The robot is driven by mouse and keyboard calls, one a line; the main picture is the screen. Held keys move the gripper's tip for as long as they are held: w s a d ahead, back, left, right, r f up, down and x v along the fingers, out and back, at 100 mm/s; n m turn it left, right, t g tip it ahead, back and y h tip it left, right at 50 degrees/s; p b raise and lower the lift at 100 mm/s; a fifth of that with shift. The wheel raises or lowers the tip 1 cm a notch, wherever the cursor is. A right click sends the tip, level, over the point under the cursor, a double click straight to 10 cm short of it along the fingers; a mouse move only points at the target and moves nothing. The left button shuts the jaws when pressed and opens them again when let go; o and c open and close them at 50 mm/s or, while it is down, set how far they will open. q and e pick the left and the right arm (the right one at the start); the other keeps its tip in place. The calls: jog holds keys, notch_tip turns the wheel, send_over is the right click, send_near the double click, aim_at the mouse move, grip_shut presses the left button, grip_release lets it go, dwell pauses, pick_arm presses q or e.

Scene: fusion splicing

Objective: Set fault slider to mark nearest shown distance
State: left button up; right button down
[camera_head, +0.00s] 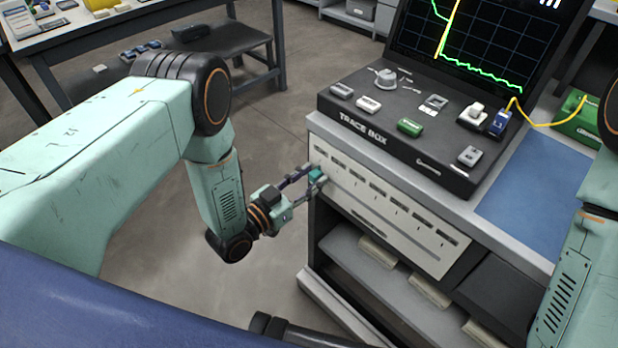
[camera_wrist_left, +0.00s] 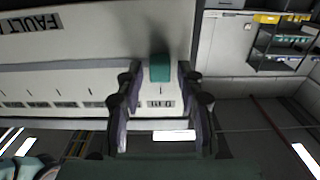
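The fault slider is a small teal block (camera_head: 317,175) at the left end of the white panel (camera_head: 400,225) on the front of the trace box bench. The block also shows in the left wrist view (camera_wrist_left: 160,68). My left gripper (camera_head: 312,180) is open, with its fingers on either side of the block. The left wrist view shows gaps between the fingers and the block. Several labelled marks (camera_wrist_left: 62,103) run along the panel; their text is too small to read. The screen (camera_head: 480,45) shows a green trace and a yellow upright line. My right gripper is out of view.
The black trace box (camera_head: 400,125) with its knob and connectors stands above the panel. A blue mat (camera_head: 535,190) lies to its right. Open shelves (camera_head: 370,265) lie below the panel. Free floor (camera_head: 285,110) lies left of the bench.

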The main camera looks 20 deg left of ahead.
pick_arm(q)
grip_shut()
dwell(0.3)
jog(key=shift+d, duration=0.1)
dwell(0.5)
